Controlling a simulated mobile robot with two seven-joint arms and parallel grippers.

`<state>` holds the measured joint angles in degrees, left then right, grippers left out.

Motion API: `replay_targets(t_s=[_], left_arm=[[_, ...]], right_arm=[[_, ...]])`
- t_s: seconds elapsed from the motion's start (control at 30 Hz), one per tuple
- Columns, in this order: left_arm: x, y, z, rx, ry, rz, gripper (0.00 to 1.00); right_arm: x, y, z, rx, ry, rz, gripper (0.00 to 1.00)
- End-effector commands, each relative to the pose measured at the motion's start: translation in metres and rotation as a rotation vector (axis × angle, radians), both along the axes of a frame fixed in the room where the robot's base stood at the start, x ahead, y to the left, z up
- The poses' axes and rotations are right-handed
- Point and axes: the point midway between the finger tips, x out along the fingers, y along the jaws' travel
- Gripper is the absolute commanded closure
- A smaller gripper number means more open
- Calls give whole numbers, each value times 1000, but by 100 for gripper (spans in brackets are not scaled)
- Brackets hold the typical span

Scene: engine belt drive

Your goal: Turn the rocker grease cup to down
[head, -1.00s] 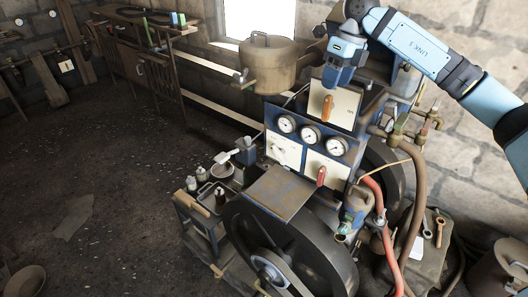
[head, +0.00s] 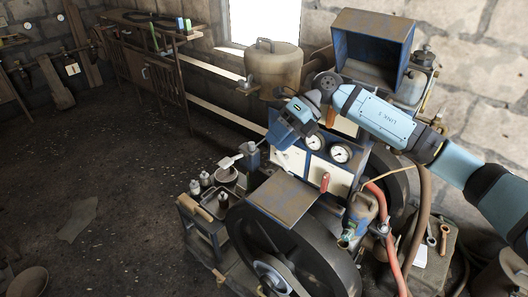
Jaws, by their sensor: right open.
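I cannot tell which fitting is the rocker grease cup. A red lever (head: 324,182) hangs on the right cream panel, and an orange lever (head: 331,117) shows partly behind my arm. A blue block with a pale handle (head: 231,160) stands left of the gripper, apart from it. My left gripper is out of view.
A large dark flywheel (head: 245,240) and a flat metal plate (head: 286,196) lie below the gauge box. A red hose (head: 388,235) runs at the right. An open blue hood (head: 372,45) stands behind my arm. The left floor is mostly clear.

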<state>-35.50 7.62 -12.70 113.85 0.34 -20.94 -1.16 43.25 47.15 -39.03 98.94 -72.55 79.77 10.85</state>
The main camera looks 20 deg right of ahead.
Motion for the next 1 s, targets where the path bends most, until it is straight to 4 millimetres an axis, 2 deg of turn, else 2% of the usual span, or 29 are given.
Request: replay_targets(t_s=[0.1, 0.3, 1.0], left_arm=[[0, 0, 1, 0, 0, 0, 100], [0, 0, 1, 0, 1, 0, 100], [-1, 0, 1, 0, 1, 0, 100]], right_arm=[[-7, 21, -9, 103, 27, -13, 48], [-14, 41, -15, 217, 58, -38, 48], [-15, 46, -16, 252, 67, -48, 48]])
